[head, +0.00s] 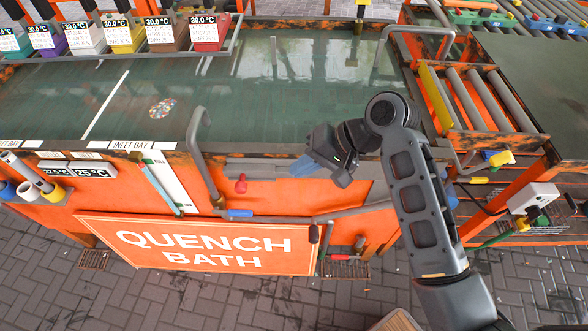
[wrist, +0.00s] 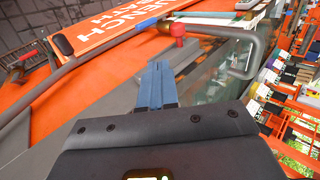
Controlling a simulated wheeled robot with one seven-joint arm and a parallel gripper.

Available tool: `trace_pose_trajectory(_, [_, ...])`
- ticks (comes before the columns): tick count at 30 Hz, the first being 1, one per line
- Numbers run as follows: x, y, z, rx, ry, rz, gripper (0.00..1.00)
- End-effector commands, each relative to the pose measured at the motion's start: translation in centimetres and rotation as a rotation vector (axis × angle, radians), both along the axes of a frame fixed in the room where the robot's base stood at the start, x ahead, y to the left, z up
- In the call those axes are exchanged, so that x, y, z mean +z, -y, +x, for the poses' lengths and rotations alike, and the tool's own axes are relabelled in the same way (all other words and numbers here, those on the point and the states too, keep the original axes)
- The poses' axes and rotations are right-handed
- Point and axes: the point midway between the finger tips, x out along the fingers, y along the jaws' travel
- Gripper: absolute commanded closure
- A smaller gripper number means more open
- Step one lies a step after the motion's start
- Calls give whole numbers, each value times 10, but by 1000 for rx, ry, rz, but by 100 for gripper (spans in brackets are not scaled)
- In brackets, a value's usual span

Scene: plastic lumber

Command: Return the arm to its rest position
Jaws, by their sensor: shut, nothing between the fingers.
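My gripper (head: 304,166) is at the near edge of the quench bath, at the end of my dark grey arm, which reaches in from the lower right in the head view. Its blue fingers point left. In the wrist view the blue fingers (wrist: 156,86) lie together, shut, with nothing seen between them. They are over or near the bath's orange front side and rim; the exact gap cannot be told. The orange sign reading "QUENCH BATH" (head: 200,243) hangs below and to the left of my gripper.
A bent grey pipe handle (head: 192,150) rises left of my gripper, and a red knob (head: 240,184) is on the front. A roller conveyor (head: 480,100) stands at the right. Several coloured containers with temperature labels (head: 123,35) line the far left. The bath surface (head: 270,100) is mostly clear.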

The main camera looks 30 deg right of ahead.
Motion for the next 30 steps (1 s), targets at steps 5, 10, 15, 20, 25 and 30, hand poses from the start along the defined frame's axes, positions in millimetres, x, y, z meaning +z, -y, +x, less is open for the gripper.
trace_pose_trajectory(5, [1, 0, 0, 1, -1, 0, 100])
trace_pose_trajectory(10, [0, 0, 0, 1, -1, 0, 100])
trace_pose_trajectory(15, [0, 0, 0, 1, -1, 0, 100])
trace_pose_trajectory(20, [-8, 0, -7, -10, 9, -19, 100])
trace_pose_trajectory(25, [-37, 3, -38, -55, 71, -117, 100])
trace_pose_trajectory(30, [-61, 9, -83, -89, 175, -268, 100])
